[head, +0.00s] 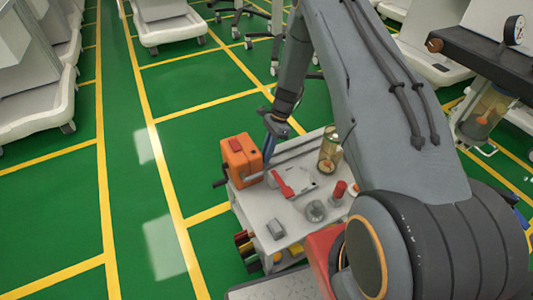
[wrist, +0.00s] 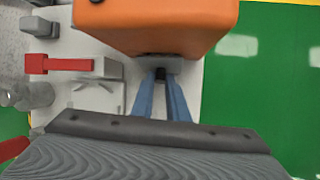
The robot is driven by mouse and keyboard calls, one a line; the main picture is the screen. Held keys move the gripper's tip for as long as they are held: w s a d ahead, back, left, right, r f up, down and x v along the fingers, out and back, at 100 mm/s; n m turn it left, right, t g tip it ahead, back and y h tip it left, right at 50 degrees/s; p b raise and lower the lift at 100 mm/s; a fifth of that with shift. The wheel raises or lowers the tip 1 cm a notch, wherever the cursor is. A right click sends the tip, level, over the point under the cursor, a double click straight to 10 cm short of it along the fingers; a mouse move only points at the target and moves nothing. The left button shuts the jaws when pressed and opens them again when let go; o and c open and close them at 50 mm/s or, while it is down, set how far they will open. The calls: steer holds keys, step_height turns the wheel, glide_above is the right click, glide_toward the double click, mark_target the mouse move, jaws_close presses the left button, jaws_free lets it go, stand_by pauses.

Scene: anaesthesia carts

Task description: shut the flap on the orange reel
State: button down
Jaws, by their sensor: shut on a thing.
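The orange reel (head: 240,158) stands at the left back corner of the small white cart top. It has a red patch on top and a dark crank at its left. In the wrist view the reel (wrist: 160,22) fills the top middle. A grey flap (wrist: 178,64) shows at the reel's near lower edge, partly hidden by the reel. My gripper (wrist: 161,78) has its blue fingers close together on a small dark piece at the flap. In the head view my gripper (head: 268,158) is at the reel's right side; the flap's angle is hard to tell.
On the cart top (head: 255,205) are a red-handled device (head: 284,186), a glass jar (head: 329,155), a red-topped item (head: 339,190) and a round grey part (head: 315,210). Green floor lies open to the left. Other carts stand around.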

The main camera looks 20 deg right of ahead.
steer(key=shift+f+y+b, duration=0.6)
steer(key=shift+y+b, duration=0.2)
steer(key=shift+b, duration=0.35)
steer(key=y+b, duration=0.1)
steer(key=g+y+b, duration=0.1)
steer(key=shift+a+f+b, duration=0.1)
steer(key=shift+f+b, duration=0.25)
steer(key=shift+f, duration=0.05)
steer(key=shift+a+y+b, duration=0.15)
steer(key=shift+y+b, duration=0.35)
steer(key=shift+b, duration=0.05)
steer(key=shift+r, duration=0.1)
steer(key=c, duration=1.7)
jaws_free()
